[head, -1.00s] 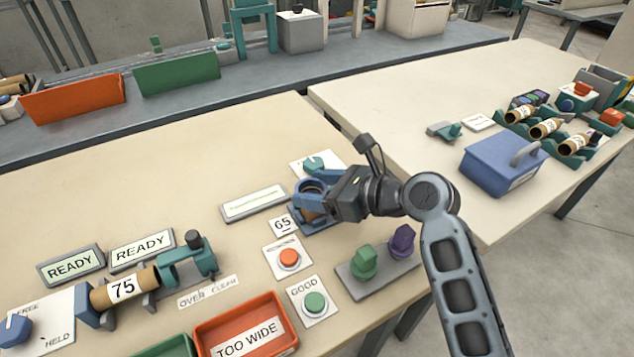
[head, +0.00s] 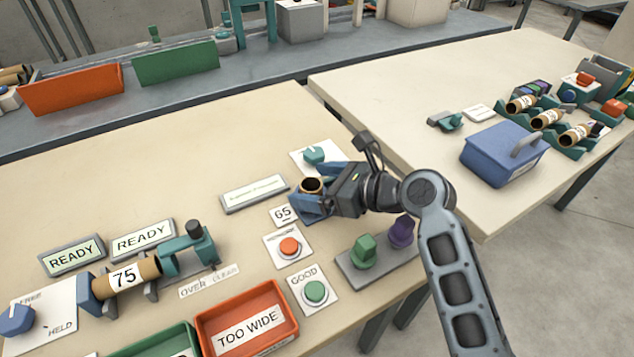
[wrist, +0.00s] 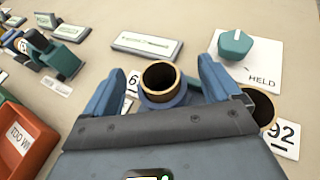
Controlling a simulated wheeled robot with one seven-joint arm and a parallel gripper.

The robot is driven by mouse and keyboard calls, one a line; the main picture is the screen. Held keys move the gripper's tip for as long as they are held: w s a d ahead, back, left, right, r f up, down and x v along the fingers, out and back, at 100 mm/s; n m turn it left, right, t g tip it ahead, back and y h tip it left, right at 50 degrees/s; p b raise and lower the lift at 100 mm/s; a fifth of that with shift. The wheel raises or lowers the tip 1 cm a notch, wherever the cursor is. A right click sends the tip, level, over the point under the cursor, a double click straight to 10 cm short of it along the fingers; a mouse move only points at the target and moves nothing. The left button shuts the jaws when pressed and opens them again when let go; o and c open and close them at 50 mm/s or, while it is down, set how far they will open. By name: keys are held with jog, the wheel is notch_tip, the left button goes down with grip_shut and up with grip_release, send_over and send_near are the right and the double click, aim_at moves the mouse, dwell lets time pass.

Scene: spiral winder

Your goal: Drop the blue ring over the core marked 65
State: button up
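The core marked 65 stands upright in the wrist view (wrist: 160,76), its open brown top between my fingers. It also shows in the head view (head: 312,185), beside its 65 label (head: 283,213). The blue ring (wrist: 165,102) is around this core, below its top rim; how low it sits is hidden by my gripper. My gripper (wrist: 163,82) is open, with its blue fingers on either side of the core and a gap to the ring. In the head view my gripper (head: 318,187) hides most of the ring.
Another core (wrist: 258,106) stands by a 92 label, close to my right finger in the wrist view. A teal knob (head: 314,155) is behind my gripper. The table's back left is clear.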

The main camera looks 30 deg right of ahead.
jog(key=v, duration=0.8)
jog(key=shift+a, duration=0.15)
dwell(0.8)
